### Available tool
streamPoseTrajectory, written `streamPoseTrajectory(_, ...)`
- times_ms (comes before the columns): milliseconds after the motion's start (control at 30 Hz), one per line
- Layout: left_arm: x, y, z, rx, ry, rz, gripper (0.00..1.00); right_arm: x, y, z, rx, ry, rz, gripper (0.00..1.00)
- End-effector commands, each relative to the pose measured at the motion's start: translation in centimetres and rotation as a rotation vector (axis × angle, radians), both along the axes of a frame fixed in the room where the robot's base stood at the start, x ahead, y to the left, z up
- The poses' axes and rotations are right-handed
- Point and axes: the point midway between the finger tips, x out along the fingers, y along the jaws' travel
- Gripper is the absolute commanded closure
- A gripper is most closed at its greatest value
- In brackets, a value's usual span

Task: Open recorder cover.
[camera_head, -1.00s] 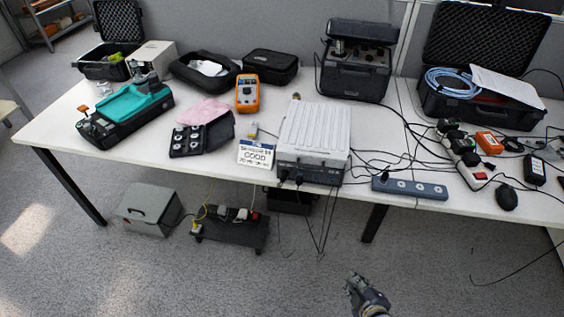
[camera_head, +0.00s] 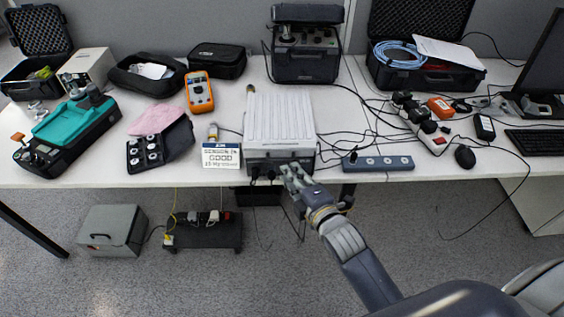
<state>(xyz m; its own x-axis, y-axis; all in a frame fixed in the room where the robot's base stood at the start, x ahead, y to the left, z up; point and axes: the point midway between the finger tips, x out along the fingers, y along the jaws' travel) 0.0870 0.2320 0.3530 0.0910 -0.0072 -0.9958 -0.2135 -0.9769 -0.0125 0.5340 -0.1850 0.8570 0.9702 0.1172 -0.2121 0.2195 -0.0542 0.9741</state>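A box with a pale ribbed top cover (camera_head: 279,117), which I take for the recorder, stands at the table's front edge in the middle. The cover lies flat and closed over its dark front panel (camera_head: 262,164), where black plugs and cables hang. My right gripper (camera_head: 290,174) is just in front of the lower right of this panel, overlapping it in the picture. Whether it touches the panel is unclear. Its fingers are too small to tell open from shut, and nothing is seen held. My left gripper is not in view.
A power strip (camera_head: 379,163) and loose cables lie right. A black instrument (camera_head: 305,62) stands behind. The floor in front is mostly clear.

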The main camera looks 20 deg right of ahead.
Motion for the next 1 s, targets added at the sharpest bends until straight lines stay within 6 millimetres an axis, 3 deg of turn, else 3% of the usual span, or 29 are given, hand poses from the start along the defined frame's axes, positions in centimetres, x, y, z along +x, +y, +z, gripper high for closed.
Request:
streamPoseTrajectory(200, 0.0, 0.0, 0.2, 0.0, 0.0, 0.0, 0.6, 3.6, 0.5, -0.6, 0.002, -0.001, 0.0, 0.83)
streamPoseTrajectory(400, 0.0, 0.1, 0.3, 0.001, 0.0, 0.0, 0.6, 5.3, 0.7, -1.1, 0.001, -0.001, 0.001, 0.83)
streamPoseTrajectory(800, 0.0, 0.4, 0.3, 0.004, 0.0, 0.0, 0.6, 5.8, 0.8, -1.3, 0.002, 0.0, 0.001, 0.83)
streamPoseTrajectory(900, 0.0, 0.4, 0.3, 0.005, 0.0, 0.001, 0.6, 5.8, 0.8, -1.3, 0.002, 0.0, 0.001, 1.0)
streamPoseTrajectory(1000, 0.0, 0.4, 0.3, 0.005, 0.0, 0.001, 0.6, 5.8, 0.8, -1.3, 0.001, 0.0, 0.001, 1.0)
